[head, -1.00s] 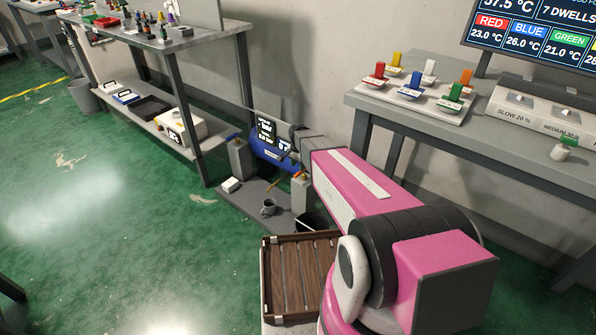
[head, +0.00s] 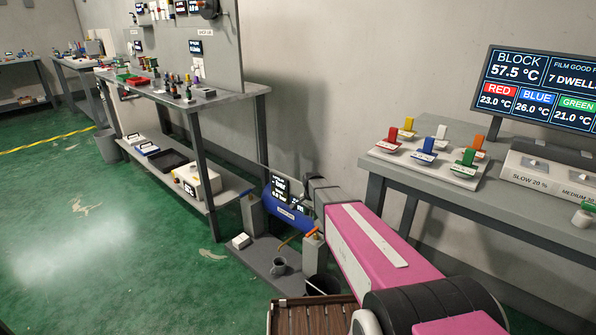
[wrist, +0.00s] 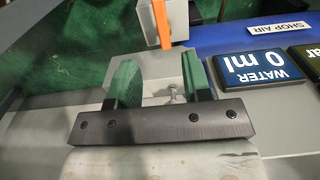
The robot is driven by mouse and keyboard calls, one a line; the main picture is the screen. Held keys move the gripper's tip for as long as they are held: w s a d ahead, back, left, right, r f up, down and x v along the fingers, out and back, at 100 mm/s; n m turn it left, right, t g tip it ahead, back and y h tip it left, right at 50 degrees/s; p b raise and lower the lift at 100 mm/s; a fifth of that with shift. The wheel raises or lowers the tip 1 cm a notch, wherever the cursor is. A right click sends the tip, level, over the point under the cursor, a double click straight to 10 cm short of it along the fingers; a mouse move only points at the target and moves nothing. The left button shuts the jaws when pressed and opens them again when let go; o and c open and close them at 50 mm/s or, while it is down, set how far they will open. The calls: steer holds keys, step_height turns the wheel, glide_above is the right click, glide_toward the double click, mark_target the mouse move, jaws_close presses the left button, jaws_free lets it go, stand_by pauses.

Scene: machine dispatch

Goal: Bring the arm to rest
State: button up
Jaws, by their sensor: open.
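My arm (head: 385,250) is pink with black and grey joints. It reaches away from me over the floor-level station, toward a blue tank (head: 285,193) with small displays. My gripper (wrist: 160,75) shows in the wrist view as two green fingers on a dark bar. The fingers stand apart with nothing held between them. A grey block and a small metal fitting (wrist: 172,94) lie beyond the gap, and I cannot tell how far off. The blue surface (wrist: 225,38) with a "WATER 0 ml" display is to the right. In the head view the gripper itself is hidden.
A grey bench (head: 380,175) on the right holds colored blocks and a monitor (head: 530,95). A shelved workbench (head: 205,97) stands left. Green floor at left is open.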

steer(key=s+d+r+n, duration=0.2)
steer(key=s+n, duration=0.1)
steer(key=s, duration=0.5)
steer(key=s+d+r+n, duration=0.2)
steer(key=s+r+n, duration=0.1)
steer(key=s, duration=0.5)
steer(key=s+d+r+n, duration=0.2)
steer(key=s+r+n, duration=0.1)
steer(key=s, duration=0.6)
steer(key=shift+d, duration=0.3)
